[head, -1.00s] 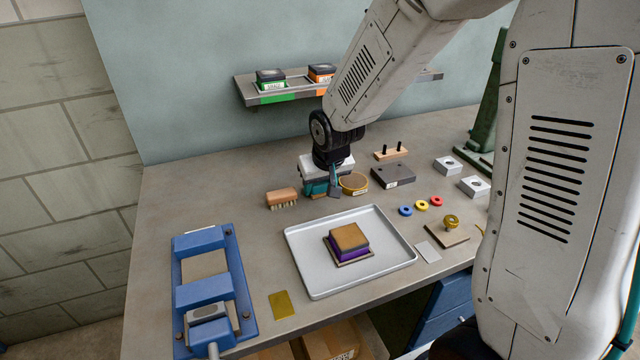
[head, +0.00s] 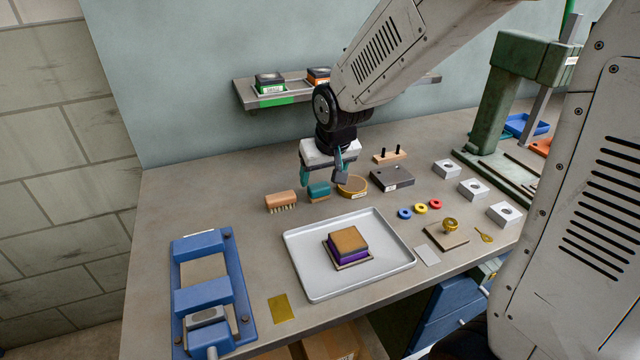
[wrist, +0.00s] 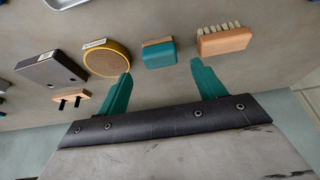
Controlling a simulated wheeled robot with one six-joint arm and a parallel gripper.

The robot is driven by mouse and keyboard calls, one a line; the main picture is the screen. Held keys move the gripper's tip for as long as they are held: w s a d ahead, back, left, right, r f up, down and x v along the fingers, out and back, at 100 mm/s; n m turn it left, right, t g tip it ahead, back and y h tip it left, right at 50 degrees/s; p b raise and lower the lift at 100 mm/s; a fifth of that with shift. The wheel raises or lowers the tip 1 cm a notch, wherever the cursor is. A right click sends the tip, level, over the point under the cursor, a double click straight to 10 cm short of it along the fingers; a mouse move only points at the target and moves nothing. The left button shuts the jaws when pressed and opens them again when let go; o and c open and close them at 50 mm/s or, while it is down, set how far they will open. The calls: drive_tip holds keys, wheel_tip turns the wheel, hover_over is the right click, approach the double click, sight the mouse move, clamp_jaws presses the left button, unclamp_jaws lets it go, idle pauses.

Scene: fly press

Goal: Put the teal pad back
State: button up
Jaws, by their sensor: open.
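The teal pad (head: 318,191), a small teal block with a tan layer, rests on the bench between the wooden brush and the round tin. It also shows in the wrist view (wrist: 159,54), just beyond and between my two fingertips. My gripper (head: 323,179) is open and empty, just above and behind the pad in the head view. Its teal fingers (wrist: 162,72) are spread in the wrist view, with clear bench between them. They look apart from the pad.
The wooden brush (head: 281,202) is close left of the pad; the round tin (head: 352,186) is close right. A dark grey block (head: 393,178) and pegged wooden block (head: 390,155) lie further right. A metal tray (head: 397,262) with a purple-and-tan block is in front. A shelf (head: 300,88) hangs behind.

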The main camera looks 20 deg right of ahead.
drive_tip(key=v, duration=0.6)
drive_tip(key=s+d+r+g, duration=0.1)
drive_tip(key=s+r, duration=0.1)
drive_tip(key=s, duration=1)
drive_tip(key=s+d+r+g, duration=0.2)
drive_tip(key=s+r, duration=0.1)
drive_tip(key=s, duration=1)
drive_tip(key=shift+s, duration=0.2)
